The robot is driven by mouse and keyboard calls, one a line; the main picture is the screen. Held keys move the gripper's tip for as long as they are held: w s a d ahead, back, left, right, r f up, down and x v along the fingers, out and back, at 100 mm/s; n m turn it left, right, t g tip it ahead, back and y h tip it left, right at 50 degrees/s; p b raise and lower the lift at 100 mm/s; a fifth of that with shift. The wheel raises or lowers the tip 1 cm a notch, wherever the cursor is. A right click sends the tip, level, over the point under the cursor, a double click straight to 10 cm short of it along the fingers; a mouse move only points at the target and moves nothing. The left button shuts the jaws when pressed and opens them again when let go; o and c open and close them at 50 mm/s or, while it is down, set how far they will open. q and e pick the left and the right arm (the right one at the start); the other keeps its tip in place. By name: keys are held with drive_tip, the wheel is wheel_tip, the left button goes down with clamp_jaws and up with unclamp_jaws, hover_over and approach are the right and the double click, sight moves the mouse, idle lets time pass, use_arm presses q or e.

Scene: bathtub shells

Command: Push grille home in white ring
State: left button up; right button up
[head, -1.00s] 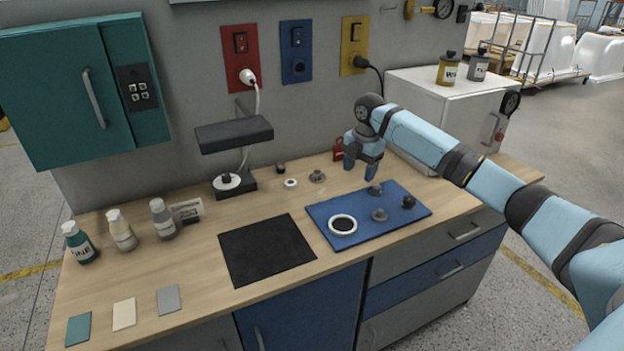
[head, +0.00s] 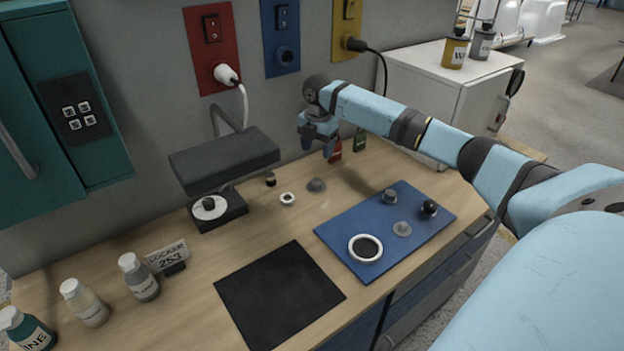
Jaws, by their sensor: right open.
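The white ring (head: 365,261) lies flat on the blue mat (head: 345,228), near its front left corner. A dark round face (head: 366,247) fills its middle; I cannot tell whether this is the grille or how deep it sits. A flat grey disc with a small knob (head: 402,228) lies to the right of the ring. My right gripper (head: 318,153) is open and empty, fingers pointing down, over the back of the bench near the wall, well apart from the ring. My left gripper is not in view.
A grey stub (head: 390,196) and a dark ball-like knob (head: 429,208) stand on the mat. A small white ring (head: 288,199) and a grey cone-like piece (head: 316,185) lie behind it. A black mat (head: 279,294) is bare. A dark stand (head: 224,160) rises at left.

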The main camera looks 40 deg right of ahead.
sight(317, 179)
wheel_tip(317, 179, down, 11)
drive_tip(key=shift+r+p, duration=0.1)
drive_tip(key=shift+p, duration=0.2)
drive_tip(key=shift+s, duration=0.1)
drive_tip(key=shift+c, duration=0.4)
drive_tip(key=c, duration=1)
